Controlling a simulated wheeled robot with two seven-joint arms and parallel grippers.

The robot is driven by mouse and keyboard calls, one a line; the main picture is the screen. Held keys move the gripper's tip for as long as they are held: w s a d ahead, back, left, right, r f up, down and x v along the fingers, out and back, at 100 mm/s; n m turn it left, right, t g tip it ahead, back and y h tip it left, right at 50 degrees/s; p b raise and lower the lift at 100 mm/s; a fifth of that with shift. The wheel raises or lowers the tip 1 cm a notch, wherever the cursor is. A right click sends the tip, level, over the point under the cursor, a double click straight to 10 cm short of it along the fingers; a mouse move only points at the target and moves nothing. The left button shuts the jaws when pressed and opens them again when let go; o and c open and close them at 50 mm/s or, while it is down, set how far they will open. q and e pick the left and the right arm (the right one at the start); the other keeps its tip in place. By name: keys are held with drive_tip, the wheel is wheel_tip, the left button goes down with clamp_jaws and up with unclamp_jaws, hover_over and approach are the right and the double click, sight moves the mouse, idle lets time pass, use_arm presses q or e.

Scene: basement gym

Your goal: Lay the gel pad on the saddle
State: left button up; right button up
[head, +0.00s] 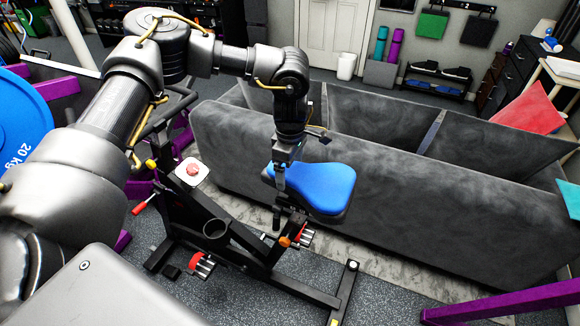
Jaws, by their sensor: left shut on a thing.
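The blue gel pad (325,188) is in the middle of the head view, over the saddle of a black exercise bike. A dark edge of the saddle (344,214) shows just below the pad's right side; most of the saddle is hidden under the pad. Pad and saddle look roughly lined up, but I cannot tell whether they touch all over. My left gripper (279,176) points down at the pad's left edge and is shut on it. My right gripper is not in view.
The bike frame (215,232) stands below my left arm, with its handlebar to the left. A grey sofa (430,190) stands close behind the saddle. A blue weight plate (22,122) is at the far left. A purple bar (505,303) crosses the lower right.

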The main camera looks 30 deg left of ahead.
use_arm(q)
drive_tip(key=shift+f, duration=0.4)
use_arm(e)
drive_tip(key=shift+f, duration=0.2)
use_arm(q)
drive_tip(key=o, duration=0.8)
drive_tip(key=shift+c, duration=0.2)
wheel_tip(320, 180, up, 10)
drive_tip(key=shift+f+b, duration=0.2)
drive_tip(key=shift+b, duration=0.55)
drive_tip(key=shift+r, duration=0.65)
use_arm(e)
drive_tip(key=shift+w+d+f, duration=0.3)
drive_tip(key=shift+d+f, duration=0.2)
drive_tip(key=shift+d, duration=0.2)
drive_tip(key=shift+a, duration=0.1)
